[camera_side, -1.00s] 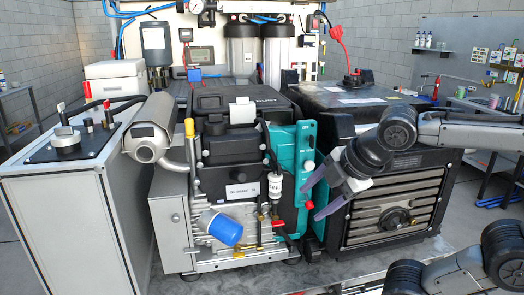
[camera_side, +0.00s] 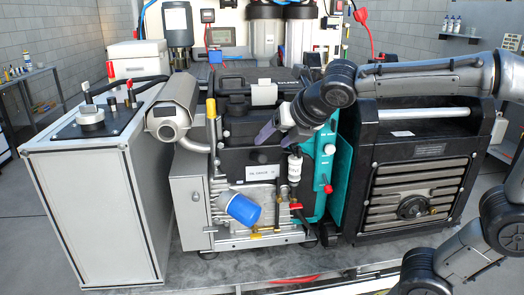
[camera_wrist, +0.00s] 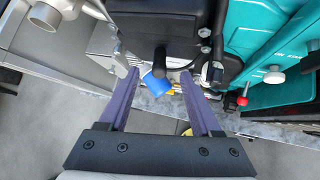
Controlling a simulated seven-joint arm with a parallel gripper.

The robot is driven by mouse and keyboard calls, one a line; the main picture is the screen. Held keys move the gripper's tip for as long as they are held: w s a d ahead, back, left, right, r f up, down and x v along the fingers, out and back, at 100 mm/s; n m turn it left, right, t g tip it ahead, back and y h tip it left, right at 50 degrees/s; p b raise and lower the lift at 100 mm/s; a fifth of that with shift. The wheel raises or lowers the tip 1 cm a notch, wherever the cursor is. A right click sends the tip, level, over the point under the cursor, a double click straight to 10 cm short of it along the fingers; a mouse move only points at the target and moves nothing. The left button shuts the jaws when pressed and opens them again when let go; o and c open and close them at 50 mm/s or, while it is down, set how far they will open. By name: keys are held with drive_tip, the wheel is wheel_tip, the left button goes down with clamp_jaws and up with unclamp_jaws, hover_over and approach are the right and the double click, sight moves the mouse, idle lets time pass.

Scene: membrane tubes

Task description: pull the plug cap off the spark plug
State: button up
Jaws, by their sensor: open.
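My gripper (camera_side: 281,138) is open, its two purple fingers spread, above the front of the black engine block in the side view. In the wrist view my gripper (camera_wrist: 160,77) has nothing between its fingertips. A white labelled cylinder (camera_side: 295,168) with a dark lead hangs just below and right of the fingers in the side view. I cannot make out the spark plug itself.
A blue filter (camera_side: 243,209) sits low on the engine front. A teal panel (camera_side: 325,165) with a red knob (camera_side: 328,189) stands to the right, beside a black ribbed unit (camera_side: 415,192). A grey cabinet (camera_side: 95,205) stands at left. Free room lies in front of the engine.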

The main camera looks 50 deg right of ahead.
sight(258, 154)
drive_tip(key=x, duration=1)
clamp_jaws()
idle(0.4)
